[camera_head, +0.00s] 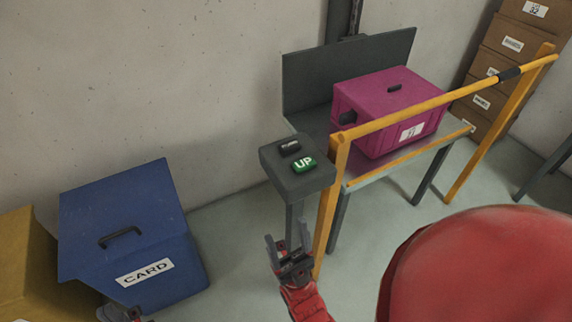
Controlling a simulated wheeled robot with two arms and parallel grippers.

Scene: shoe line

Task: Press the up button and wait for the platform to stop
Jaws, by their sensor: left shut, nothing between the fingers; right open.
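The green UP button (303,163) sits on top of a dark grey control box (296,180) on a post. A black button (289,147) with unreadable lettering is behind it. The platform (364,179) is a grey surface with a dark back panel, standing behind a yellow rail, and carries a magenta bin (388,108). My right gripper (288,246) is open and empty, below and in front of the control box, apart from it. My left gripper (122,312) is shut and empty at the bottom edge, partly cut off, in front of the blue bin.
A blue bin (125,235) labelled CARD stands at left, beside a yellow bin (28,262). A yellow rail (455,95) on posts runs in front of the platform. Brown boxes (508,45) are stacked at the back right. Floor between the blue bin and control post is clear.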

